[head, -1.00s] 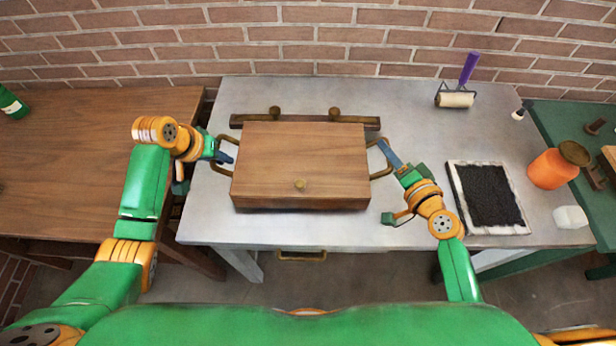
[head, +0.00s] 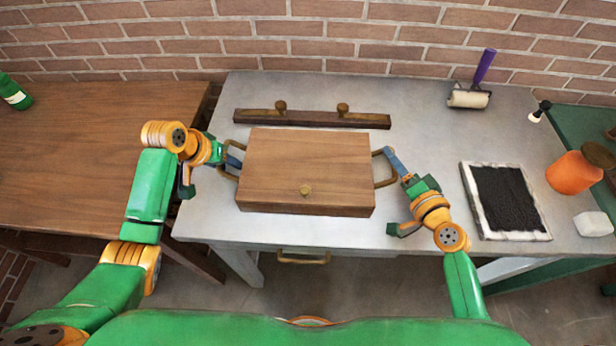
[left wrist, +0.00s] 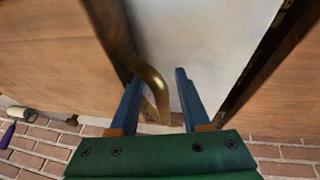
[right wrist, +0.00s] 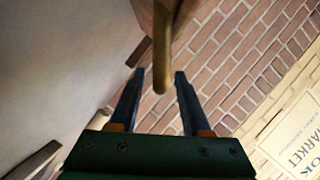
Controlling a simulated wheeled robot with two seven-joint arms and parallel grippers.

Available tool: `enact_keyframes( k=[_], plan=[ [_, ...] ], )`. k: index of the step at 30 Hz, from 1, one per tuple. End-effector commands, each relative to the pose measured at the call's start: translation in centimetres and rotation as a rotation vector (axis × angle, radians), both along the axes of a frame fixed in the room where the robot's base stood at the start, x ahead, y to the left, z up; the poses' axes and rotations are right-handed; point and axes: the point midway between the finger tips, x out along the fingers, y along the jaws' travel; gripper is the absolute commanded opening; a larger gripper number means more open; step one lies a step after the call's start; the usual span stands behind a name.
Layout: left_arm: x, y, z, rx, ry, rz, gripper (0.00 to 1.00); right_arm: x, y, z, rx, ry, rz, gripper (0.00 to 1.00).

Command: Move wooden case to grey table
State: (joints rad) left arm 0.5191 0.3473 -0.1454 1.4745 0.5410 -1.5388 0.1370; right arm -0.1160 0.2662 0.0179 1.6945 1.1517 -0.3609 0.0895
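The wooden case (head: 306,165), flat and brown with a small brass knob on its front edge, is over the middle of the grey table (head: 415,120) and appears to rest on it. It has a brass handle on each side. My left gripper (head: 234,160) is at the left handle, which passes between its open fingers in the left wrist view (left wrist: 157,100). My right gripper (head: 388,158) is at the right handle, which shows between its parted fingers in the right wrist view (right wrist: 158,80). Gaps show beside both handles.
A dark strip with two knobs (head: 312,119) lies behind the case. A purple-handled roller (head: 470,97), a black ink tray (head: 507,200), an orange jar (head: 574,172) and a white block (head: 593,223) are on the right. A brown wooden table (head: 80,150) stands at the left.

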Motion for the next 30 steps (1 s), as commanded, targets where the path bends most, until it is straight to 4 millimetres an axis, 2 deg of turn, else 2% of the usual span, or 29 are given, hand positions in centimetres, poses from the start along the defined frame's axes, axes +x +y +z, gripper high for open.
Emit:
enact_keyframes(
  k=[5, 8, 15, 18, 22, 26, 30],
  plan=[
    [-0.1, 0.0, 0.5, -0.002, -0.002, -0.001, 0.47, 0.0, 0.1, 0.0, 0.001, 0.000, 0.001, 0.47],
    [-0.8, 0.4, 2.3, 0.001, -0.007, -0.001, 0.47, 0.0, 0.1, 0.0, 0.001, 0.001, 0.002, 0.47],
    [-3.4, 1.6, 8.3, 0.001, -0.007, 0.000, 0.47, 0.0, 0.1, 0.0, 0.001, 0.001, 0.002, 0.47],
    [-4.1, 1.9, 10.0, 0.002, -0.006, 0.001, 0.47, 0.0, 0.1, 0.0, 0.001, 0.001, 0.002, 0.47],
    [-4.6, 2.1, 10.9, 0.001, -0.003, 0.000, 0.47, -0.3, 0.0, 0.0, 0.001, 0.001, 0.001, 0.47],
    [-4.7, 2.1, 11.0, 0.001, -0.001, 0.001, 0.47, -2.6, -0.7, 0.5, -0.003, 0.004, 0.005, 0.47],
    [-4.7, 2.1, 11.0, 0.001, -0.001, 0.001, 0.47, -6.7, -1.9, 1.3, -0.004, 0.007, 0.005, 0.47]
  ],
)
